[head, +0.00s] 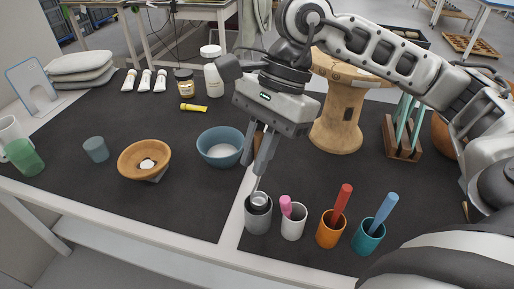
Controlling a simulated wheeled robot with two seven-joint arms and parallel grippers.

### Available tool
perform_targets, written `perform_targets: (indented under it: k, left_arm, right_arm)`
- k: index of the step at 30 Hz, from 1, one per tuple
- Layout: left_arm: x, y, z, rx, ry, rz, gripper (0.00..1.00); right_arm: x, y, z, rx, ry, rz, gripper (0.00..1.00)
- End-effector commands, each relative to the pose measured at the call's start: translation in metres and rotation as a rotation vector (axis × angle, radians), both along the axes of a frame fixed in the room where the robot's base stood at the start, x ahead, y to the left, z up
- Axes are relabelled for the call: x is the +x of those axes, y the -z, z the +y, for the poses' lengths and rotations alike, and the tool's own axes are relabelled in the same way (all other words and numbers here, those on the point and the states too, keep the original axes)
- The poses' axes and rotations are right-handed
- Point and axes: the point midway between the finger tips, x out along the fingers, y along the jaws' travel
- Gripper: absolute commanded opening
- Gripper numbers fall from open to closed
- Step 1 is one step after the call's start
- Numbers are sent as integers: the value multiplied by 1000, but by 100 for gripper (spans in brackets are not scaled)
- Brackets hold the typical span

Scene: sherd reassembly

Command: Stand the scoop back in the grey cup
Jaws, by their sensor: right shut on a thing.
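The grey cup (257,221) stands upright near the front edge of the dark mat, left of the other cups. My right gripper (258,181) points down just above it, with its fingers close together on the grey scoop (260,198). The scoop's rounded grey end shows at the cup's mouth, and part of it seems to be inside the rim. The fingers hide some of the scoop, and the cup wall hides whatever is lower. I cannot tell whether the scoop touches the cup bottom. My left gripper is not in view.
Right of the grey cup stand a white cup (292,229) with a pink tool, an orange cup (328,238) and a teal cup (367,241). A blue bowl (232,135) and a wooden bowl (133,146) stand left. A wooden spool-shaped stand (337,118) is behind.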

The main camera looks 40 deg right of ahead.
Motion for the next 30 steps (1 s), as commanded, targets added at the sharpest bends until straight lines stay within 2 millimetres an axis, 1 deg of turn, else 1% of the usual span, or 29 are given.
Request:
perform_targets:
  k: [1,8,15,21,30]
  left_arm:
    - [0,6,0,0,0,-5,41]
    - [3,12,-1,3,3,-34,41]
    - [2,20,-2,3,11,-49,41]
    - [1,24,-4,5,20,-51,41]
    - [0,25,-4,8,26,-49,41]
  right_arm:
    - [0,9,0,1,0,0,0]
    - [0,27,0,1,1,1,0]
    - [0,44,0,1,1,1,0]
    - [0,52,0,1,1,1,0]
    - [0,53,0,1,1,1,0]
